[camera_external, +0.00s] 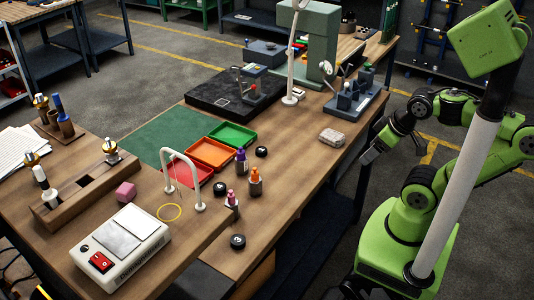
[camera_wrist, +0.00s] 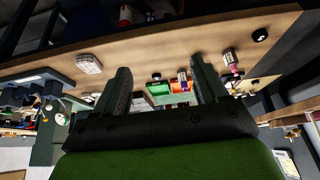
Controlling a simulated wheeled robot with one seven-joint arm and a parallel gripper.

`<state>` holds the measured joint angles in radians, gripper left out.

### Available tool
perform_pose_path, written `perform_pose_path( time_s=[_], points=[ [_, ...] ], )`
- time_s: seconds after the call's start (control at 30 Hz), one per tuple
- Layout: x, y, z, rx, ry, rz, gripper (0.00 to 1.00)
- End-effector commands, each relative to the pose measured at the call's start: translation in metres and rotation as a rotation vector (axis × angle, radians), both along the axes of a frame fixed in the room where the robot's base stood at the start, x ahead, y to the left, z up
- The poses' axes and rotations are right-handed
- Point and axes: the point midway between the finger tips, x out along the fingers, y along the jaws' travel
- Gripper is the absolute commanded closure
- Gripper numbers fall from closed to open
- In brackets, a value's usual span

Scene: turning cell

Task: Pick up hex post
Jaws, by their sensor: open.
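No part is plainly marked as the hex post, and I cannot tell which one it is. Small upright posts stand on the bench: a purple-topped one (camera_external: 241,160), an orange-topped one (camera_external: 255,181) and a pink-topped one (camera_external: 231,203). A pink block (camera_external: 125,192) lies farther left. My gripper (camera_external: 372,151) is off the bench's right edge, apart from all of these. In the wrist view my gripper (camera_wrist: 163,88) is open with nothing held. A purple part (camera_wrist: 183,76) and a pink-and-white part (camera_wrist: 231,62) show beyond its fingers.
Red, orange (camera_external: 212,153) and green trays lie on the bench near a green mat (camera_external: 165,136). A white arch (camera_external: 181,165), several black knobs (camera_external: 238,241) and a scale (camera_external: 118,248) stand nearby. A pale box (camera_external: 332,136) lies near the right edge. A lamp stands behind.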

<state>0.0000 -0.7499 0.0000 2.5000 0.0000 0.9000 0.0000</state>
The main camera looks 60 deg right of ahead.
Motion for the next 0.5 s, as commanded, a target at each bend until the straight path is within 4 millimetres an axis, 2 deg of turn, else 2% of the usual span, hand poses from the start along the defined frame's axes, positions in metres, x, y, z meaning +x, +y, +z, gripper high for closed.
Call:
perform_pose_path(
  time_s=[0.13,0.2,0.27,0.37,0.5],
  points=[
    [0.003,0.001,-0.001,0.007,0.001,-0.012,0.28],
    [0.018,0.004,-0.005,0.040,0.004,-0.070,0.28],
    [0.043,0.009,-0.014,0.105,0.007,-0.162,0.28],
    [0.095,0.022,-0.039,0.302,0.018,-0.378,0.28],
    [0.161,0.037,-0.080,0.694,0.071,-0.734,0.28]
  ],
)
